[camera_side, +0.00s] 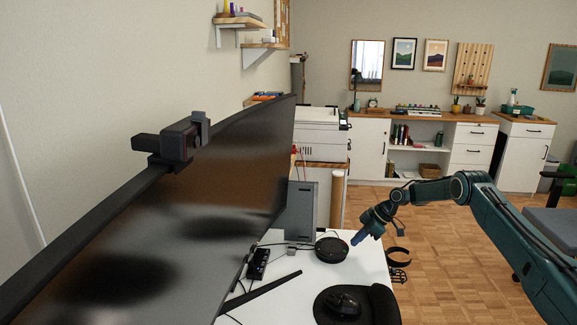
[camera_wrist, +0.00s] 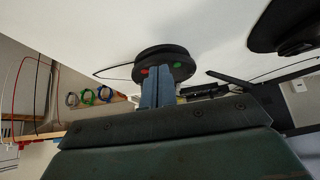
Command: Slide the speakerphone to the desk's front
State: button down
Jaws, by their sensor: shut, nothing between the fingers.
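The speakerphone (camera_side: 331,249) is a round, low black disc lying flat on the white desk (camera_side: 300,271). In the wrist view, the speakerphone (camera_wrist: 163,52) shows red and green marks on its side. My gripper (camera_side: 357,240) has blue fingers, shut and empty, pointing down just right of the speakerphone in the side view. In the wrist view, the fingers of my gripper (camera_wrist: 157,72) overlap the disc's edge. I cannot tell whether they touch it.
A large monitor (camera_side: 190,225) fills the left. A grey box (camera_side: 301,209) stands behind the speakerphone. A small black device (camera_side: 258,263) with cables lies left of it. White desk lies between.

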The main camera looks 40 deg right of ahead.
aim_at(336, 247)
jog(key=w+a, duration=0.2)
jog(key=w+a+f, duration=0.1)
jog(key=w+a, duration=0.1)
jog(key=shift+a, duration=0.1)
jog(key=shift+f, duration=0.5)
jog(key=shift+s, duration=0.1)
jog(key=s+d, duration=0.7)
jog(key=d, duration=0.1)
jog(key=shift+s+f, duration=0.1)
jog(key=shift+s, duration=0.3)
jog(key=shift+w+a+r, duration=0.1)
jog(key=shift+w+r, duration=0.05)
jog(key=shift+r, duration=0.8)
